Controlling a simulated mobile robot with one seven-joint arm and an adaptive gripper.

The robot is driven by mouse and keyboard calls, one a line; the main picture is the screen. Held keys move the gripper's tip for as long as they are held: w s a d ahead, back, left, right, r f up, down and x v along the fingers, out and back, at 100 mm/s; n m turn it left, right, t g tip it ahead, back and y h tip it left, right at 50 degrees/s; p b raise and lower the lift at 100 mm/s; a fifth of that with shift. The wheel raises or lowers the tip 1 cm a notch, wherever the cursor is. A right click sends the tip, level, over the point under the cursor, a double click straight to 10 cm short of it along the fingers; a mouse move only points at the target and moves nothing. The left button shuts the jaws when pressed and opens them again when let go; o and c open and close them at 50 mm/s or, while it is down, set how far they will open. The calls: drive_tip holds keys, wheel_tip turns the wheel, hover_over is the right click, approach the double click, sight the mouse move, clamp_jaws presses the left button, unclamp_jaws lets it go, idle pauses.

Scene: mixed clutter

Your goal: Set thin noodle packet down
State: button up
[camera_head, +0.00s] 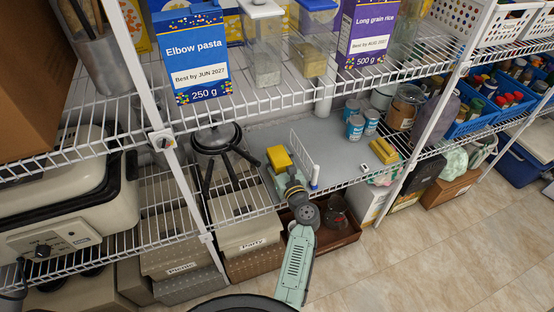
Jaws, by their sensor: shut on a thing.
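My gripper (283,174) is at the end of my mint-green arm, reaching in over the middle shelf. A yellow packet (279,157), which looks like the thin noodle packet, is at its far end, and the gripper is shut on it. The fingers are mostly hidden, and I cannot read the packet's label. I cannot tell whether the packet touches the grey mat (335,150) on the shelf. A second, similar yellow packet (383,150) lies on the mat's right part, near the front edge.
Blue-labelled cans (355,127) stand behind. The upper wire shelf, with an Elbow pasta box (192,55), overhangs. The mat between divider and second packet is largely clear.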

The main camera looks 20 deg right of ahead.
drive_tip(key=shift+f, duration=0.2)
drive_tip(key=shift+s+f+b, duration=0.1)
drive_tip(key=shift+f+b, duration=0.35)
drive_tip(key=shift+f, duration=0.15)
drive_tip(key=o, duration=1.2)
drive_tip(key=shift+a+f, duration=0.1)
drive_tip(key=shift+f, duration=0.1)
drive_tip(key=shift+r, duration=0.35)
drive_tip(key=s, duration=0.8)
drive_tip(key=s+r, duration=0.1)
drive_tip(key=s, duration=0.3)
drive_tip(key=shift+d+b, duration=0.3)
